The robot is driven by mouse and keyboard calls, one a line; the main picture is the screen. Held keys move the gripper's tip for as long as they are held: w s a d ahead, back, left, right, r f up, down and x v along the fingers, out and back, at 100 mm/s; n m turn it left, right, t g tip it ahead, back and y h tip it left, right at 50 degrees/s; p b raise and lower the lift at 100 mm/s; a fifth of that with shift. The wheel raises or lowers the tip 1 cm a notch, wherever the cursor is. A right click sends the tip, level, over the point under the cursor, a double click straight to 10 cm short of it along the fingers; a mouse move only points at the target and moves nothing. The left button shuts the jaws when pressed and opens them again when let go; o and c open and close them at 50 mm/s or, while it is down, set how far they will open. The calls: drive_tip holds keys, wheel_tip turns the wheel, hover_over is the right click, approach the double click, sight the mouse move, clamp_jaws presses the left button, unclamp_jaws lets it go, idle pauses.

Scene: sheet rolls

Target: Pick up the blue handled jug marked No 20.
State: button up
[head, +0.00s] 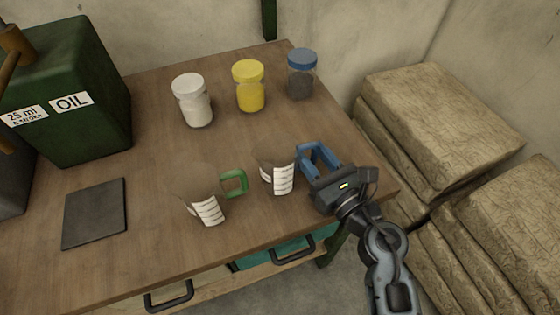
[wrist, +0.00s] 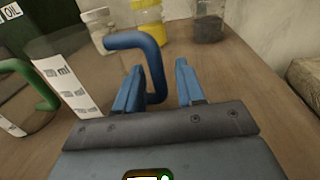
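The jug with the blue handle (head: 283,180) stands upright on the table, a clear cup with a white measuring label. It also shows in the wrist view (wrist: 70,82), where its blue handle (wrist: 158,62) curves out towards my gripper. I cannot read a No 20 mark. My gripper (head: 320,158) is at the handle side of the jug, low over the table. Its two blue fingers are apart, and in the wrist view the handle's upright bar lies between them (wrist: 158,75), with a gap to the right finger.
A similar jug with a green handle (head: 208,210) stands close on the left. White (head: 193,102), yellow (head: 249,88) and blue-lidded (head: 301,76) jars stand behind. A green oil can (head: 75,110) and a dark plate (head: 94,213) are at left. Stacked sacks (head: 440,120) lie beyond the table's right edge.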

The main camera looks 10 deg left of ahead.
drive_tip(key=shift+c, duration=0.4)
clamp_jaws()
drive_tip(key=shift+r, duration=0.15)
